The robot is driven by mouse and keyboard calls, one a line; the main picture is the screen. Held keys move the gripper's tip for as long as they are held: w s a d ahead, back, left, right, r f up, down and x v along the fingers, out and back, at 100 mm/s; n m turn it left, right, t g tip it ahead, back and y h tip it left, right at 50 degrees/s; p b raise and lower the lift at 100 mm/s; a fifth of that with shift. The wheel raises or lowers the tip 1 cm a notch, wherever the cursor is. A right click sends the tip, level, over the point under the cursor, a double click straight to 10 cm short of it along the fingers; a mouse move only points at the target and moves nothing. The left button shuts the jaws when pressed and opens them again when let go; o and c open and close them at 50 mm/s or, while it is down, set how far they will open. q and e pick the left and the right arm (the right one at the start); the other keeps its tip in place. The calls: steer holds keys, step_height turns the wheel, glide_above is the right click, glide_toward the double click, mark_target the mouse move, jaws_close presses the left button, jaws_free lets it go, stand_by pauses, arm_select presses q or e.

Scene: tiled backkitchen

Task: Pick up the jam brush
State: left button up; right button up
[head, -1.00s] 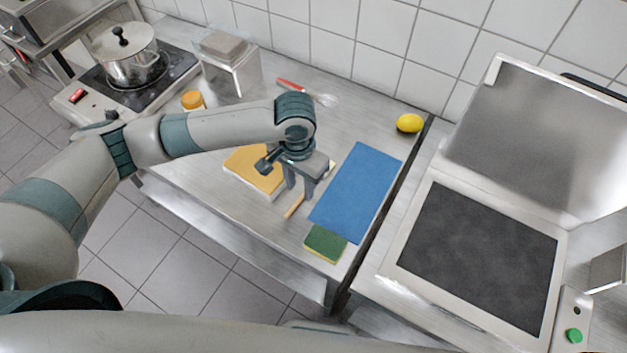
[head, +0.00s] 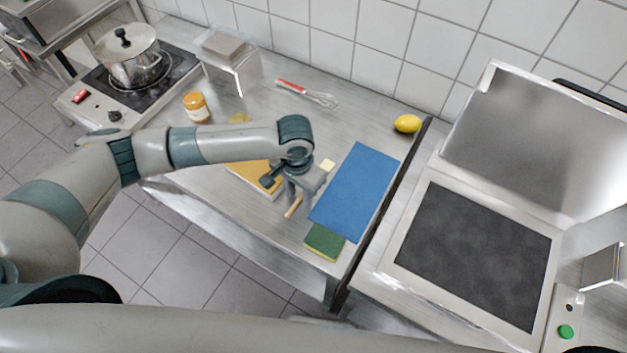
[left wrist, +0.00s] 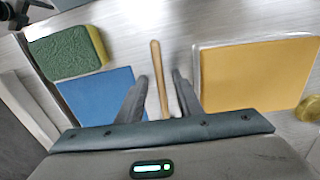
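The jam brush lies on the steel table between the yellow board and the blue mat. Its wooden handle (head: 293,207) shows below my left gripper (head: 291,195), and a pale end (head: 328,165), likely its bristles, shows beyond; the middle is hidden by the gripper. In the left wrist view the handle (left wrist: 157,70) runs between the two separated fingers of the left gripper (left wrist: 160,77). The gripper is open, with a gap on each side of the handle. My right gripper is not in view.
A yellow board (head: 250,175) lies left of the brush. A blue mat (head: 357,190) and a green sponge (head: 324,242) lie to its right. A pot (head: 132,60) is on the hob.

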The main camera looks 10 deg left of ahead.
arm_select(q)
jaws_close()
steer(key=shift+r, duration=0.15)
steer(key=shift+r+b, duration=0.4)
steer(key=shift+r, duration=0.15)
step_height(320, 180, up, 2)
steer(key=shift+r+b, duration=0.1)
steer(key=shift+b, duration=0.4)
steer(key=s+a+r+b, duration=0.2)
steer(key=s+r, duration=0.5)
steer(key=s, duration=0.4)
steer(key=shift+s+a+r, duration=0.2)
steer(key=shift+r, duration=0.05)
